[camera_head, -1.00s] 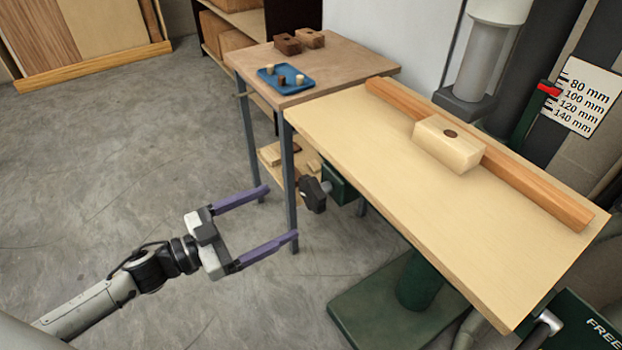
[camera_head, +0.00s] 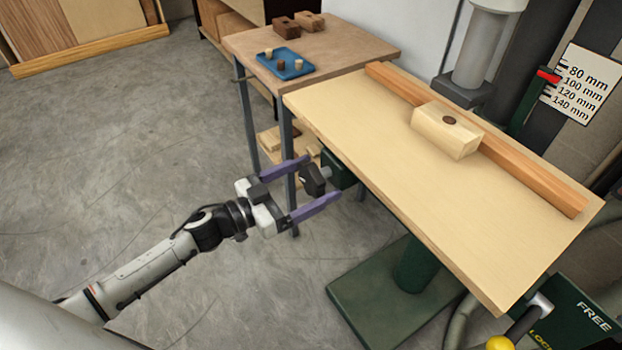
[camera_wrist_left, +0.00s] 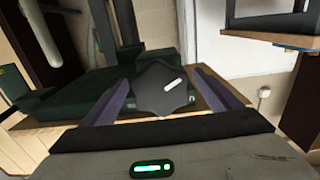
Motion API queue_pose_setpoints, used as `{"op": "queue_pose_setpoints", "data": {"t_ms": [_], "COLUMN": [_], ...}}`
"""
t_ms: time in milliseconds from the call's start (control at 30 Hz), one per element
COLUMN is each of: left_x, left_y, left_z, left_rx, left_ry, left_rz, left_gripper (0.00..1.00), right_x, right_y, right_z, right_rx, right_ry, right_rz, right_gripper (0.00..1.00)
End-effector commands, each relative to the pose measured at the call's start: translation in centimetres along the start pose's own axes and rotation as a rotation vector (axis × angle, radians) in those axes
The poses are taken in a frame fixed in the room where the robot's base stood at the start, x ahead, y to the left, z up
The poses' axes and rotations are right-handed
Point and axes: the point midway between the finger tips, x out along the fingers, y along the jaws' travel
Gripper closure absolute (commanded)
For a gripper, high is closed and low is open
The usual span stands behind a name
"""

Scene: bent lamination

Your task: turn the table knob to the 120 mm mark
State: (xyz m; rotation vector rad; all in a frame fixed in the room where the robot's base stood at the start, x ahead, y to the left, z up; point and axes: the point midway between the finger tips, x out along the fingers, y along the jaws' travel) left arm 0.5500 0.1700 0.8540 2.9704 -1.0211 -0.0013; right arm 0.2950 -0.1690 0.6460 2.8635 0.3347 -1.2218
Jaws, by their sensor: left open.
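The black table knob (camera_head: 313,180) sits on a dark green housing (camera_head: 336,168) under the left edge of the wooden table (camera_head: 360,125). My left gripper (camera_head: 322,180) is open, with its purple fingers on either side of the knob. In the left wrist view the lobed knob (camera_wrist_left: 161,90), with a white mark on its face, lies between the fingertips; contact is not clear. The scale (camera_head: 580,84) reads 80 to 140 mm, and its red pointer (camera_head: 548,76) is between the 80 and 100 mm labels, nearer 100. My right gripper is not in view.
A light wooden block (camera_head: 446,130) with a dark plug rests against the long wooden fence (camera_head: 490,145) on the table. A side table (camera_head: 350,50) behind holds a blue tray (camera_head: 296,72) and brown blocks.

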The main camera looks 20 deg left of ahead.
Motion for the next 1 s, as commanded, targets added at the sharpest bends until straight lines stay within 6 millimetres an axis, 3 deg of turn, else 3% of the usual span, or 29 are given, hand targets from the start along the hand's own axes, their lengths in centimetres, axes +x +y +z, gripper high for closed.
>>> {"op": "queue_pose_setpoints", "data": {"t_ms": [167,400,767,1000], "left_x": [0.00,-0.03,-0.05,-0.04], "left_y": [0.00,0.00,-0.03,-0.11], "left_z": [0.00,-0.01,-0.03,-0.08], "left_rx": [0.000,0.001,0.055,0.211], "left_ry": [0.000,0.000,0.000,0.001], "left_rz": [0.000,0.000,0.001,0.001], "left_gripper": [0.16,0.57,0.57,0.57], "right_x": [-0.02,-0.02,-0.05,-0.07], "right_y": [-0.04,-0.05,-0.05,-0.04], "right_z": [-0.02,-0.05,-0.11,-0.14], "right_rx": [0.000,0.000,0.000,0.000], "right_ry": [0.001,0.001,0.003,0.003], "right_rz": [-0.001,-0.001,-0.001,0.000], "right_gripper": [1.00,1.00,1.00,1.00]}}
